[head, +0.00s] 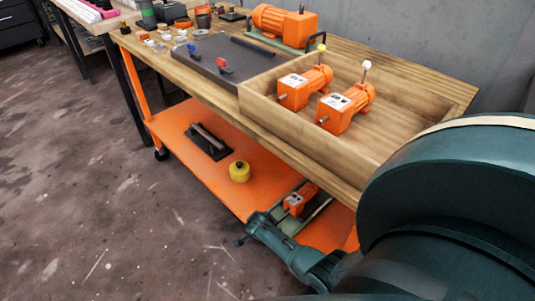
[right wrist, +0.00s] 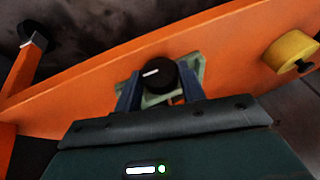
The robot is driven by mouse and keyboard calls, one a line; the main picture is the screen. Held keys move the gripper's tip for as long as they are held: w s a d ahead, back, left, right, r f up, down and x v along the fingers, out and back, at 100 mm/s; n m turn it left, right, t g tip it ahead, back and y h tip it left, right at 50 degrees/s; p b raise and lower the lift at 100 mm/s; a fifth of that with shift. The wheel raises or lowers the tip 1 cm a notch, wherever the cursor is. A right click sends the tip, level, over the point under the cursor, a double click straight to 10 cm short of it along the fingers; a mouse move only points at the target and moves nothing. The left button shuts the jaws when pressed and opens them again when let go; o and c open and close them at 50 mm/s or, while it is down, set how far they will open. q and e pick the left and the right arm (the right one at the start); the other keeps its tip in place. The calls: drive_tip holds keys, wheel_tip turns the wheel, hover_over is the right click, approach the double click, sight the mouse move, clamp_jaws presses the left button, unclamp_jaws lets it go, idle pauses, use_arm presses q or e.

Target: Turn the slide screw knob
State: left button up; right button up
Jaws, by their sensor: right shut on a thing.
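The black knob (right wrist: 157,74) with a white mark on its face is in the middle of the right wrist view. It sits at the end of the pale green slide base (right wrist: 201,70). My right gripper (right wrist: 158,88) has a finger on each side of the knob and is shut on it. In the head view, the slide, with an orange motor block (head: 298,201) on it, lies on the orange lower shelf. My right arm reaches its near end, and the knob is hidden there. My left gripper is not in view.
The orange lower shelf (head: 205,155) also holds a yellow round part (head: 239,171) and a black plate with a bar (head: 207,141). Above is a wooden workbench (head: 190,98) with a tray (head: 395,125) holding two orange motors. The floor in front is clear.

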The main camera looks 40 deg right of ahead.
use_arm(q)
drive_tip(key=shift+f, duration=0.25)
use_arm(e)
drive_tip(key=shift+w, duration=0.1)
drive_tip(key=shift+g+b, duration=0.35)
drive_tip(key=shift+g, duration=0.15)
drive_tip(key=g+b, duration=0.2)
drive_tip(key=b, duration=0.1)
drive_tip(key=shift+w+f+n+g, duration=0.2)
drive_tip(key=shift+w+n+g, duration=0.1)
drive_tip(key=shift+g+b, duration=0.6)
drive_tip(key=shift+b, duration=0.25)
drive_tip(key=shift+w+n+g+h+b, duration=0.1)
drive_tip(key=shift+n+g+h+b, duration=0.2)
drive_tip(key=shift+g+b, duration=0.3)
drive_tip(key=shift+r+b, duration=0.1)
drive_tip(key=shift+b, duration=0.45)
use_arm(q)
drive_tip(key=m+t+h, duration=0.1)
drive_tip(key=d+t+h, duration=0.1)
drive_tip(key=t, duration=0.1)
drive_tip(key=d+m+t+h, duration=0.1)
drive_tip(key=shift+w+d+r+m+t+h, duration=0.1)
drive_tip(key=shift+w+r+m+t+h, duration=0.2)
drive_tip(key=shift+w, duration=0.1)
use_arm(e)
drive_tip(key=shift+g, duration=0.4)
drive_tip(key=shift+r, duration=0.1)
